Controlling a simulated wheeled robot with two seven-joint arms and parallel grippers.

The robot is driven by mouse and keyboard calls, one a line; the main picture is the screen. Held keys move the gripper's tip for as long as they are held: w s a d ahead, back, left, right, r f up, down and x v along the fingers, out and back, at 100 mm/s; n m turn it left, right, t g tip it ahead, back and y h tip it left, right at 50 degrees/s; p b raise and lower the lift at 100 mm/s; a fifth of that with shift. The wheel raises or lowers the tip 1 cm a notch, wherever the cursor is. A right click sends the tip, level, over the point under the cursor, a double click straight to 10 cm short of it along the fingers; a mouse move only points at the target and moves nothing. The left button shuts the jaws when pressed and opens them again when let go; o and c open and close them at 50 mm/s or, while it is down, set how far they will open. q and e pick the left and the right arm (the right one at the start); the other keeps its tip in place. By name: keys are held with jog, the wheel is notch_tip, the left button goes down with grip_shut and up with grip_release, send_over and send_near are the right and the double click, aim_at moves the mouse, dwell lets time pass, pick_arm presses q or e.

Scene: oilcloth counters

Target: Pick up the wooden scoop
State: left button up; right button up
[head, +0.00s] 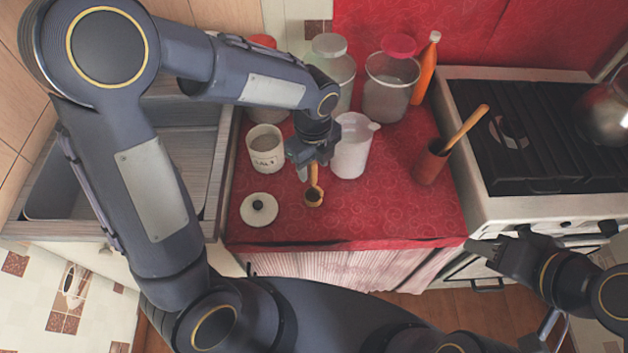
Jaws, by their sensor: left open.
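The wooden scoop (314,196) lies on the red oilcloth counter, its dark round bowl toward the front edge and its handle pointing away from me. My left gripper (309,172) is open, directly over the handle end and hiding part of it. I cannot tell whether its fingers touch the handle. My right gripper (482,249) is off the counter's front right corner, in front of the stove, away from the scoop; its jaw opening is unclear.
A salt canister (265,153) and its lid (259,209) are left of the scoop. A white jug (350,150) stands close behind right. Glass jars (390,88) and an orange bottle (425,72) stand behind. A utensil pot (430,165) is right. The front right counter is clear.

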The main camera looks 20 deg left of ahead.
aim_at(314, 173)
pick_arm(q)
notch_tip(314, 173, down, 4)
jog(key=shift+r, duration=0.25)
grip_shut()
